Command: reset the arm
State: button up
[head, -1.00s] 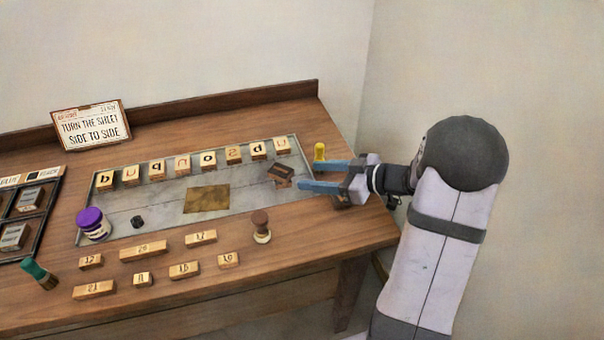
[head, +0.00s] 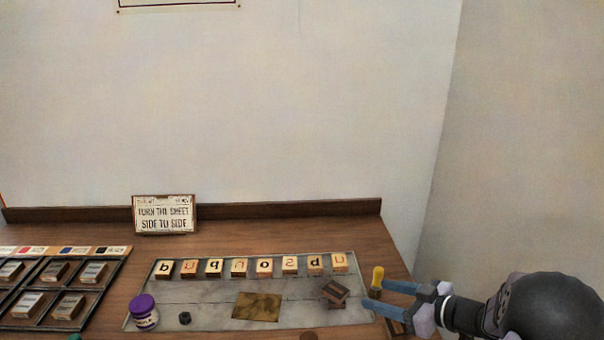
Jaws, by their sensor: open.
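A dark wooden block (head: 334,292) sits tilted on the tray just left of the fingers.
Several letter blocks (head: 239,266) line the tray's back edge. A brass-coloured plate (head: 257,306), a purple-lidded jar (head: 143,312) and a small black cube (head: 185,318) are on the tray. A sign (head: 164,214) stands behind. A compartment rack (head: 45,303) is at left.

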jog(key=d+r+m+h+p, duration=0.4)
jog(key=m+h+p, duration=0.2)
jog(key=h, duration=0.3)
jog(key=s+a+m+g+p, duration=0.1)
jog(key=s+a+g, duration=0.4)
jog(key=s, duration=0.7)
jog(key=s+a+f+m+g+p, duration=0.1)
jog(key=s+a+g+p, duration=0.2)
jog(key=s, duration=0.9)
jog(key=a+g, duration=0.2)
jog(key=a, duration=0.2)
jog(key=shift+s+a+y+p, duration=0.15)
jog(key=shift+s+y+p, duration=0.1)
jog(key=shift+y+p, duration=0.05)
